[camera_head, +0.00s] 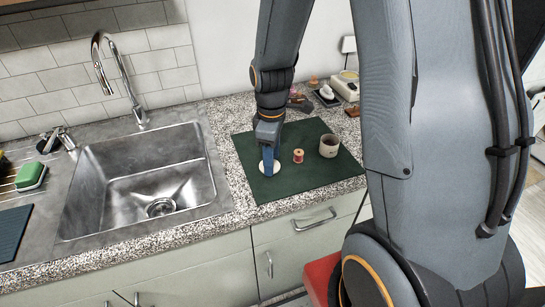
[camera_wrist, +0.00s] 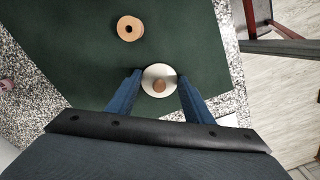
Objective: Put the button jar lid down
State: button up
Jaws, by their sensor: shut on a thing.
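The button jar lid (camera_wrist: 148,77) is a pale disc with a brown knob in the wrist view. My gripper (camera_wrist: 159,85) is shut on it, with a blue finger at each side. In the head view the lid (camera_head: 275,168) shows partly behind my gripper (camera_head: 268,162), low over the left part of the dark green mat (camera_head: 262,190). I cannot tell whether it touches the mat. A jar (camera_head: 329,146) with dark contents stands uncovered on the right part of the mat.
A thread spool (camera_head: 298,156) stands on the mat between lid and jar; it also shows in the wrist view (camera_wrist: 130,28). A steel sink (camera_head: 150,180) lies to the left. Small items (camera_head: 326,94) stand behind the mat. The mat's front strip is clear.

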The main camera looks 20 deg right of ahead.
jog(key=shift+f, duration=0.15)
jog(key=o, duration=1)
notch_tip(320, 180, up, 12)
jog(key=b, duration=0.3)
jog(key=s+f+m, duration=0.2)
jog(key=m, duration=0.1)
jog(key=s+f+m+t, duration=0.1)
jog(key=s+m, duration=0.2)
jog(key=m, duration=0.1)
jog(key=s+f+m, duration=0.2)
jog(key=s+m, duration=0.1)
jog(key=shift+s+a+f, duration=0.25)
jog(key=shift+f, duration=0.1)
jog(key=shift+s+d+f+m+t, duration=0.1)
jog(key=shift+s+f+m+t, duration=0.15)
jog(key=shift+m, duration=0.35)
jog(key=shift+f, duration=0.2)
